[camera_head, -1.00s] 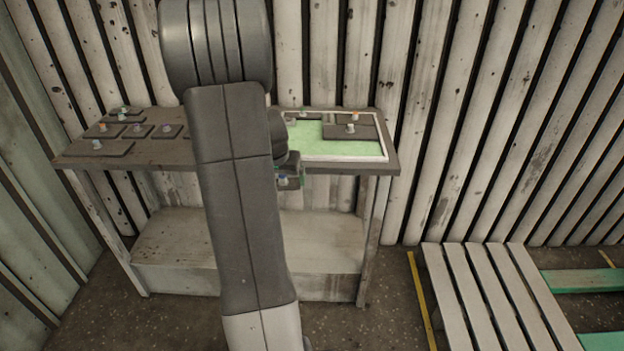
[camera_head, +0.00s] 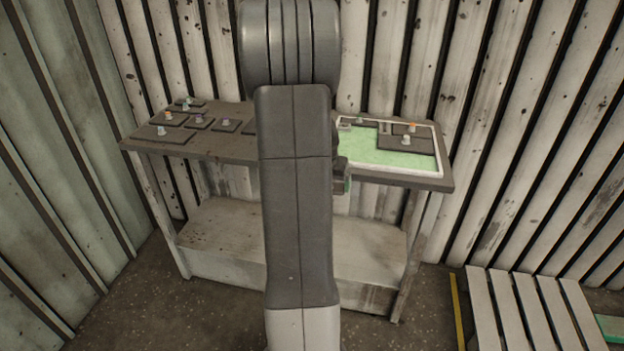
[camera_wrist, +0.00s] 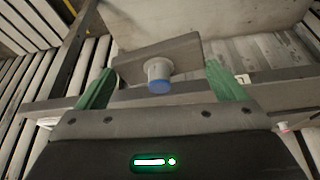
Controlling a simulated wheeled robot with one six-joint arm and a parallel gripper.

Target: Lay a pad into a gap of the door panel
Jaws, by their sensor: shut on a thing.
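My gripper (camera_wrist: 155,82) has its green fingers shut on a dark flat pad (camera_wrist: 190,48) with a pale, blue-topped knob. The pad sits tilted between the fingers. In the head view my gripper (camera_head: 343,180) is mostly hidden behind my arm, near the bench's front edge, left of and below the door panel. The door panel (camera_head: 372,150) is a green surface with a pale frame on the bench's right end. Dark pads with knobs lie in its back and right parts; one panel pad (camera_head: 420,145) is at the right. Green shows bare at the front and left.
Several loose pads with knobs lie on the left of the bench (camera_head: 225,152); one loose pad (camera_head: 160,134) is nearest the front left. A lower shelf (camera_head: 215,238) is empty where visible. A slatted pallet (camera_head: 510,310) lies on the floor at right. Corrugated walls stand behind.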

